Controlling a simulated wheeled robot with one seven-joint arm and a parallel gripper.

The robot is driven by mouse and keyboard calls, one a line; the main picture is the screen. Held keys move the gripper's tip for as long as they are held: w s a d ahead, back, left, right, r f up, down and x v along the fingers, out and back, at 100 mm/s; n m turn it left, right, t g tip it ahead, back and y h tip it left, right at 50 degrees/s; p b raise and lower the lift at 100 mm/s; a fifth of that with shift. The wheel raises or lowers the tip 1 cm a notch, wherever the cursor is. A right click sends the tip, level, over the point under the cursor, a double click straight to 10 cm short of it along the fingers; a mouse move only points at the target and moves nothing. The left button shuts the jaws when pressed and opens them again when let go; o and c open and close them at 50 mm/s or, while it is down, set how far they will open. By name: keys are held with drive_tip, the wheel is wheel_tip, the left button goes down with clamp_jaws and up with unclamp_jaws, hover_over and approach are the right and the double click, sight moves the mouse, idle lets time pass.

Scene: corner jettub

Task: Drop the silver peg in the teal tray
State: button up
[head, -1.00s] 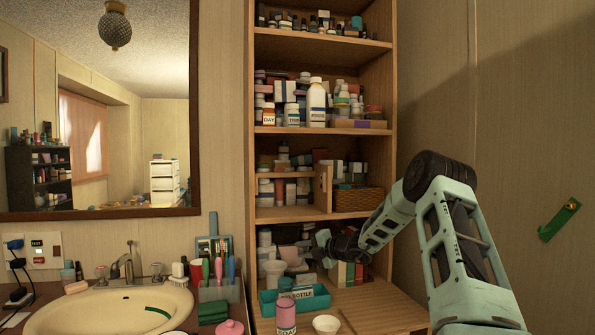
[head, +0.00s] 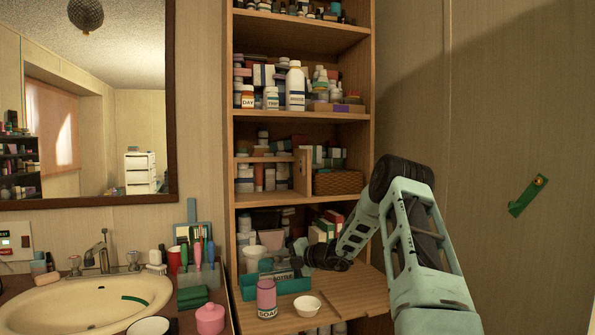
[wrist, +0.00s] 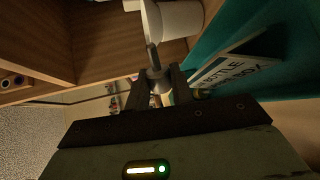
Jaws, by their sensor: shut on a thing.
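The silver peg (wrist: 153,59) is between the fingers of my gripper (wrist: 156,82) in the wrist view, with its tip sticking out past them. In the head view my gripper (head: 300,254) is low at the cabinet's bottom opening, just behind and right of the teal tray; the peg is too small to make out there. The teal tray (head: 288,287) sits on the wooden ledge with a bottle label card on it. Its teal wall (wrist: 225,45) fills the right of the wrist view, beside the peg. The peg appears outside the tray, but its height against the rim is unclear.
A white cup (head: 254,257) stands behind the tray and shows close to the peg in the wrist view (wrist: 180,18). A pink soap bottle (head: 266,299) and a white bowl (head: 307,306) stand in front. Boxes (head: 322,230) crowd behind my gripper. The ledge's right side (head: 355,288) is clear.

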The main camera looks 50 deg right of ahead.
drive_tip(key=o, duration=0.9)
drive_tip(key=shift+o, duration=0.2)
drive_tip(key=shift+s, duration=0.15)
drive_tip(key=v, duration=1.7)
drive_tip(key=shift+p, duration=0.3)
drive_tip(key=shift+s, duration=0.1)
